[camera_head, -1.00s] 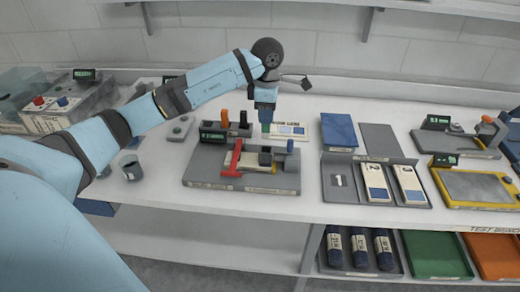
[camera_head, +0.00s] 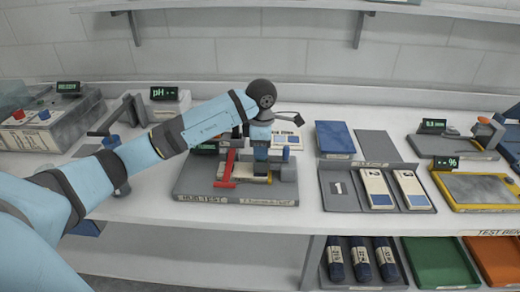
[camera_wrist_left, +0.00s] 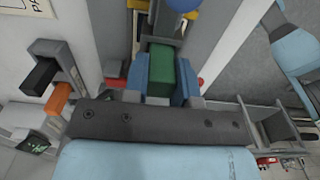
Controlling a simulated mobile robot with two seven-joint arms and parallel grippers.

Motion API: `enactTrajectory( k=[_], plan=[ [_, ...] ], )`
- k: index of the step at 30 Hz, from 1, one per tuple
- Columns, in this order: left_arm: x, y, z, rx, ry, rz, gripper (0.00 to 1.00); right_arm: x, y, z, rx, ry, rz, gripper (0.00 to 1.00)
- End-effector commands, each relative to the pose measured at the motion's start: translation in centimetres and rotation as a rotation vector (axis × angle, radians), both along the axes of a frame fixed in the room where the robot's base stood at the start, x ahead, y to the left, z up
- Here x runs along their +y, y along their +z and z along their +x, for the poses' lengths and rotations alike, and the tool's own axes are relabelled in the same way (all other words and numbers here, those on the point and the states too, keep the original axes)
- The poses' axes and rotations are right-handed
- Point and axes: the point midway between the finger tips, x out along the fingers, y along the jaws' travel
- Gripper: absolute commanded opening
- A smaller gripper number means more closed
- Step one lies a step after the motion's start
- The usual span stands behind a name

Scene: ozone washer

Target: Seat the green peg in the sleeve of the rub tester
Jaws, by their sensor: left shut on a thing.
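The rub tester (camera_head: 190,186) is a grey-based fixture with a red lever (camera_head: 227,170) and a yellow strip, in the middle of the bench. My left gripper (camera_head: 261,150) points down over the right part of the tester. In the left wrist view its blue fingertips (camera_wrist_left: 163,85) are shut on the green peg (camera_wrist_left: 161,66), one on each side. In the head view the gripper mostly hides the peg and the sleeve. I cannot tell whether the peg's lower end is inside the sleeve. My right gripper is not in view.
Right of the tester stand a grey tray (camera_head: 332,205) with white-and-blue blocks and a blue pad (camera_head: 335,138). The bench front is clear.

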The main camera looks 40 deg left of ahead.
Motion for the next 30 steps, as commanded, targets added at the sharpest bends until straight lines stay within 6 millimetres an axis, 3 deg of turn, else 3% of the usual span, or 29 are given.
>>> enactTrajectory(
  k=[4, 5, 8, 20, 30],
  plan=[
    [0.0, -0.5, 0.0, 0.001, 0.0, 0.001, 0.0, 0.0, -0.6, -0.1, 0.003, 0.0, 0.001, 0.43],
    [0.0, -0.5, 0.0, 0.001, 0.0, 0.001, 0.3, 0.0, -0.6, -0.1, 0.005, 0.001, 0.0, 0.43],
    [0.0, -0.4, 0.0, 0.001, 0.0, 0.001, 0.51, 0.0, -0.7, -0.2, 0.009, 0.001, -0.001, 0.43],
    [0.0, 0.6, 0.1, -0.003, 0.0, -0.001, 0.51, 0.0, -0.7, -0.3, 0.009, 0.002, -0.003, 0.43],
    [0.0, 7.7, 0.1, -0.004, 0.0, 0.0, 0.51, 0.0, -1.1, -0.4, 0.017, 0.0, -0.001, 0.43]
  ],
)
